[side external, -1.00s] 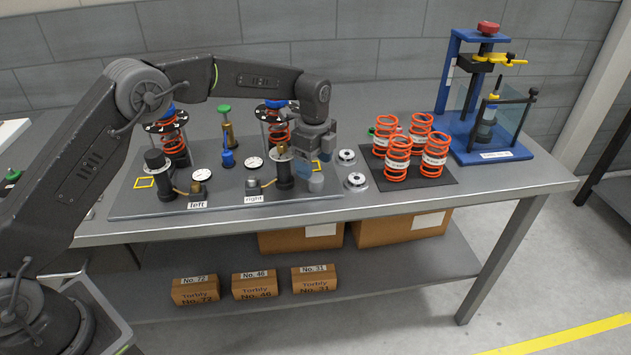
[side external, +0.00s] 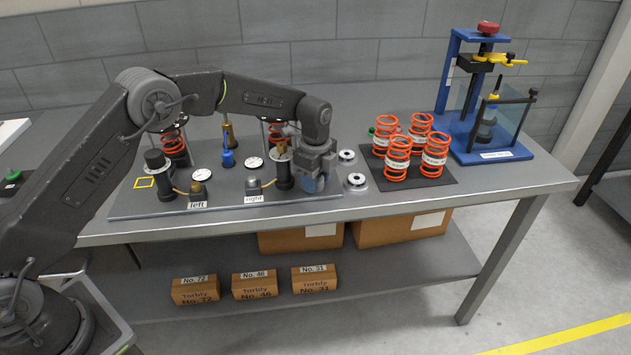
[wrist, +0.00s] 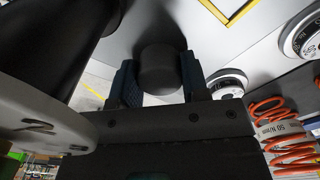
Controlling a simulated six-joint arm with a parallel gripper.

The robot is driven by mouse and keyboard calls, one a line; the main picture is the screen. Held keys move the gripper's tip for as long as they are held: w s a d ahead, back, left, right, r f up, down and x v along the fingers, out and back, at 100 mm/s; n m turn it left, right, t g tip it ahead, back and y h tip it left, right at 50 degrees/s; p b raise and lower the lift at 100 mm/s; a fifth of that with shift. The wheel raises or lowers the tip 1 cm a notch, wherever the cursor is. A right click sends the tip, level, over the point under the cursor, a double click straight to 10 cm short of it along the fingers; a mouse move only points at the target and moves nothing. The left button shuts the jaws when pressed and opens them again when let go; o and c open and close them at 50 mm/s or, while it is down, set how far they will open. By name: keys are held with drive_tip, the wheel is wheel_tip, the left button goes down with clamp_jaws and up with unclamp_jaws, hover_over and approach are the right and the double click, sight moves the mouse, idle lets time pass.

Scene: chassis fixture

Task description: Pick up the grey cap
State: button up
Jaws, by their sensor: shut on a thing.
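The grey cap (wrist: 158,68) is a dark round piece in the wrist view, between the two blue fingers of my gripper (wrist: 159,82). The fingers are shut on its sides. In the side external view my gripper (side external: 313,184) points down at the front right corner of the grey fixture plate (side external: 225,207), right of the "right" station. There the fingers mostly hide the cap, and I cannot tell whether it still touches the plate.
A black post (side external: 284,172) stands close to the left of my gripper. Two silver discs (side external: 356,181) lie to its right, then orange springs (side external: 397,158) on a black mat. A blue press (side external: 485,125) stands at the far right. Part of a yellow square shows in the wrist view (wrist: 228,12).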

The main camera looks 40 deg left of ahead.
sight(281, 144)
drive_tip(key=shift+c, duration=1.3)
drive_tip(key=r, duration=1)
drive_tip(key=shift+s+a+r, duration=0.1)
drive_tip(key=shift+a+r, duration=0.1)
drive_tip(key=shift+a, duration=0.15)
drive_tip(key=s+a+r, duration=0.1)
drive_tip(key=a+r, duration=0.1)
drive_tip(key=s+a+r, duration=0.1)
drive_tip(key=a+r, duration=0.1)
drive_tip(key=s+a+r, duration=0.1)
drive_tip(key=r, duration=0.1)
drive_tip(key=shift+s+a+r, duration=0.15)
drive_tip(key=shift+a+r, duration=0.05)
drive_tip(key=shift+a, duration=0.2)
drive_tip(key=shift+a+f, duration=0.1)
drive_tip(key=shift+f, duration=1.7)
drive_tip(key=shift+f, duration=0.2)
drive_tip(key=shift+f, duration=1)
drive_tip(key=shift+f, duration=0.1)
drive_tip(key=shift+f, duration=0.4)
